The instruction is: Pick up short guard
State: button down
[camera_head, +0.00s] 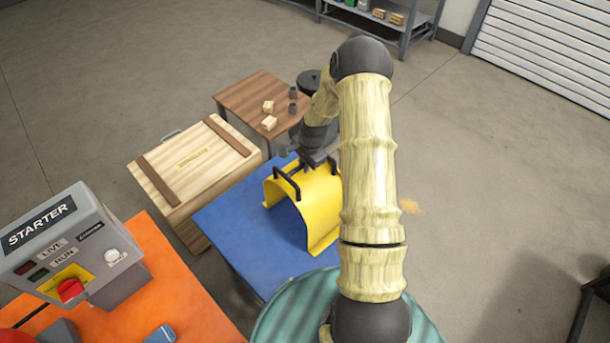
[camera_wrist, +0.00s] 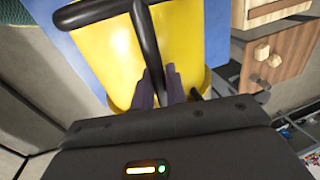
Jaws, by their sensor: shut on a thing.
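The short guard (camera_head: 317,207) is a yellow arched cover with black bar handles on top. It is at the blue table (camera_head: 230,227), partly behind my arm in the head view. In the wrist view the guard (camera_wrist: 188,40) fills the upper middle. My gripper (camera_wrist: 159,82) is at the guard's top, with its fingers either side of a black handle bar (camera_wrist: 146,35), shut on it. In the head view my gripper (camera_head: 307,163) is at the guard's far end. I cannot tell whether the guard is touching the table.
A wooden crate (camera_head: 190,165) stands left of the blue table. A small brown table (camera_head: 250,92) behind holds wooden blocks and dark cups. A grey starter box (camera_head: 75,245) sits on an orange surface (camera_head: 185,290) at the front left. Open floor lies to the right.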

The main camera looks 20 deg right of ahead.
notch_tip(320, 180, up, 10)
jog(key=b, duration=0.3)
jog(key=shift+b, duration=0.35)
dwell(0.4)
jog(key=s+d+r+m+p, duration=0.1)
jog(key=r+m+p, duration=0.1)
jog(key=r, duration=1)
jog(key=s+d+r+m+h+p, duration=0.1)
jog(key=s+r+m+p, duration=0.1)
jog(key=r, duration=1)
jog(key=s+d+r+m+p, duration=0.1)
jog(key=r+m+p, duration=0.2)
jog(key=r, duration=0.9)
jog(key=shift+s+d+r+p, duration=0.25)
jog(key=shift+d+r+p, duration=0.05)
jog(key=shift+p, duration=0.4)
